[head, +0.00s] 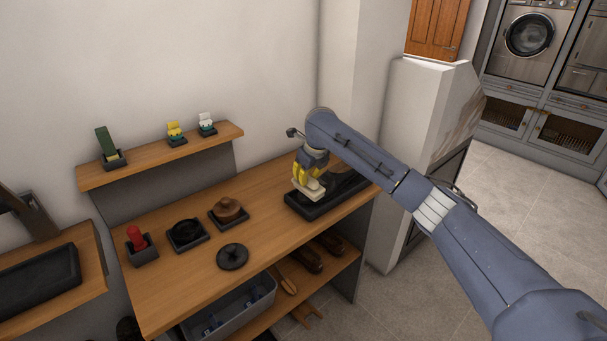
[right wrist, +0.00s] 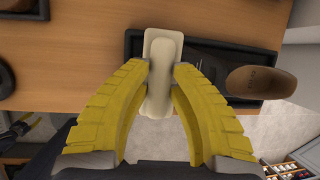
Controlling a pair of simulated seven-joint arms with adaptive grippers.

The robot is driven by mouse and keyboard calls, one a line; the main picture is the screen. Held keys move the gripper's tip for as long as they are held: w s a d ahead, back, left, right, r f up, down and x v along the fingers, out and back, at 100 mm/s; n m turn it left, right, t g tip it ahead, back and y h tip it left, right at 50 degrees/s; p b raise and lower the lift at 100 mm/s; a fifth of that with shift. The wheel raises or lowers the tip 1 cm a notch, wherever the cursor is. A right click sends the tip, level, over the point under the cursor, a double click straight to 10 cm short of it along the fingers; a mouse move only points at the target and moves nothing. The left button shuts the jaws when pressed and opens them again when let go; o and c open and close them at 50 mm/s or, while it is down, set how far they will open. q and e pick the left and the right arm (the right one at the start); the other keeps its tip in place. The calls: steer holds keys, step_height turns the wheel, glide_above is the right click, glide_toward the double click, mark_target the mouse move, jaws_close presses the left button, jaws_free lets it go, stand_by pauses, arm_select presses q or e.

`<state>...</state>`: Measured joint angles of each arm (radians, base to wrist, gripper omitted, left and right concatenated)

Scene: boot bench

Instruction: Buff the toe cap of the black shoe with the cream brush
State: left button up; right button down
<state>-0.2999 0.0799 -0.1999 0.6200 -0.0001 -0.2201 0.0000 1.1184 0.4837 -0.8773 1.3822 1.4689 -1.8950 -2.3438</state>
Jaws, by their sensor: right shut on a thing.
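My right gripper (right wrist: 160,80) is shut on the cream brush (right wrist: 162,50), which sits between its yellow fingers. In the head view, the gripper (head: 306,180) holds the brush (head: 307,190) low over the left part of a black tray (head: 318,211). The black shoe (head: 345,180) lies in this tray, partly hidden by my right arm and gripper. In the right wrist view, the dark shoe (right wrist: 205,62) extends to the right of the brush, with a brown lettered oval (right wrist: 262,81) at its right end. I cannot tell whether the brush touches the shoe.
On the bench, left of the tray, are a red item (head: 136,236), a black dish (head: 187,233), a brown round item (head: 228,209) and a black disc (head: 232,257). A raised shelf (head: 205,145) holds three small brushes. A grey bin (head: 235,308) and brown shoes (head: 306,260) sit below.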

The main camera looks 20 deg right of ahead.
steer(key=shift+s+d, duration=0.3)
steer(key=shift+s, duration=0.45)
steer(key=shift+w+a+f, duration=0.1)
steer(key=shift+w+a, duration=0.15)
steer(key=shift+w, duration=0.35)
steer(key=shift+w+a+r, duration=0.1)
steer(key=shift+w+a, duration=0.15)
steer(key=shift+w, duration=0.35)
steer(key=shift+w+a+f, duration=0.1)
steer(key=shift+w+a, duration=0.15)
steer(key=shift+w, duration=0.35)
steer(key=shift+s+d, duration=0.25)
steer(key=shift+s, duration=0.35)
steer(key=shift+s+d, duration=0.3)
steer(key=shift+s, duration=0.3)
steer(key=shift+s+d, duration=0.25)
steer(key=shift+s, duration=0.35)
steer(key=shift+w+a, duration=0.3)
steer(key=shift+w, duration=0.3)
steer(key=shift+w+a, duration=0.25)
steer(key=shift+w, duration=0.35)
steer(key=shift+w+a, duration=0.3)
steer(key=shift+w, duration=0.3)
steer(key=shift+s+d, duration=0.3)
steer(key=shift+s, duration=0.3)
steer(key=shift+s+d, duration=0.25)
steer(key=shift+s, duration=0.35)
steer(key=shift+s+d, duration=0.3)
steer(key=shift+s, duration=0.3)
steer(key=shift+w, duration=0.1)
